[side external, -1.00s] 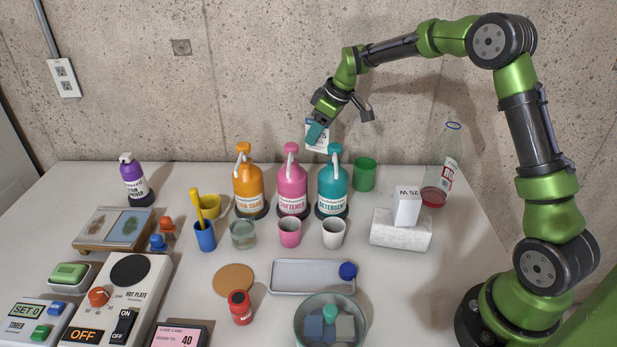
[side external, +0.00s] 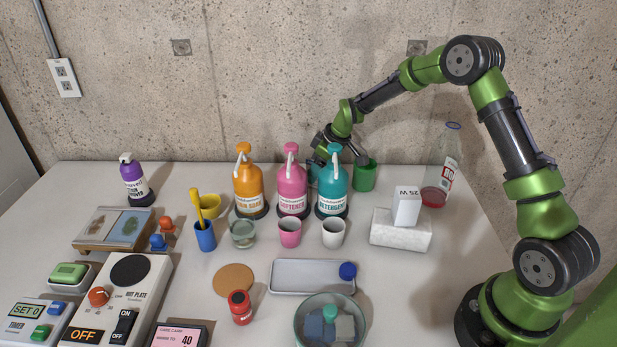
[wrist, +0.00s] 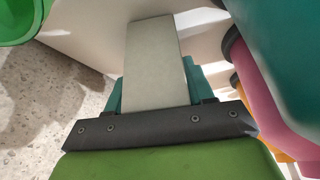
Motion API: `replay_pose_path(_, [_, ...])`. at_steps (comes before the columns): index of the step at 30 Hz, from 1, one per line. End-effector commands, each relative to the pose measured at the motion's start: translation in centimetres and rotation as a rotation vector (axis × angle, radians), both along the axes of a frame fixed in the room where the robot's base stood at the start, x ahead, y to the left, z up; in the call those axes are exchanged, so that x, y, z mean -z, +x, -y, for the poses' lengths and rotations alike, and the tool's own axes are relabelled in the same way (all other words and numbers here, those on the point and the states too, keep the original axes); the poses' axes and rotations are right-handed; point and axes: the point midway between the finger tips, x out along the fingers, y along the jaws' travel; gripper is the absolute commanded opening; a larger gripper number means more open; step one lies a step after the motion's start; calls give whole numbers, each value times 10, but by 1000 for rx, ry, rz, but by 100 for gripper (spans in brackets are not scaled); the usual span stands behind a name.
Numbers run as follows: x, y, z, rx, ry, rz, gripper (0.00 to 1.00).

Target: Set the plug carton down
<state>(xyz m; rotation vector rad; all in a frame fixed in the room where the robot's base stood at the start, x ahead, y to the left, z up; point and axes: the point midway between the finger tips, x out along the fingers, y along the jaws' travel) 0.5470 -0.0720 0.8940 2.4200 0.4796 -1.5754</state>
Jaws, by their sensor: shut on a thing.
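The plug carton (wrist: 152,62), a pale grey-white box, is between the teal fingers of my gripper (wrist: 156,82) in the wrist view. My gripper is shut on it. In the side external view my gripper (side external: 322,160) is low behind the pink softener bottle (side external: 291,185) and the teal detergent bottle (side external: 332,184). The carton is hidden there behind the bottles. I cannot tell whether its lower end touches the table.
The green cup (side external: 364,175) stands just right of the detergent bottle. The orange bottle (side external: 249,185) stands left of the softener. A white carton (side external: 407,207) marked 25 W stands on a white block (side external: 400,236). A red-bottomed glass bottle (side external: 440,170) stands back right.

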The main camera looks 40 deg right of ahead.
Motion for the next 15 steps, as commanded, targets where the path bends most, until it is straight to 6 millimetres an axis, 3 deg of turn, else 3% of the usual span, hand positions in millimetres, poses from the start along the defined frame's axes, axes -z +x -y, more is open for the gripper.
replay_pose_path(6, [3, 0, 0, 0, 1, 0, 18])
replay_pose_path(7, [3, 0, 0, 0, 1, 0, 57])
replay_pose_path(11, [3, 0, 0, 0, 0, -1, 77])
replay_pose_path(15, [3, 0, 0, 0, 0, -1, 78])
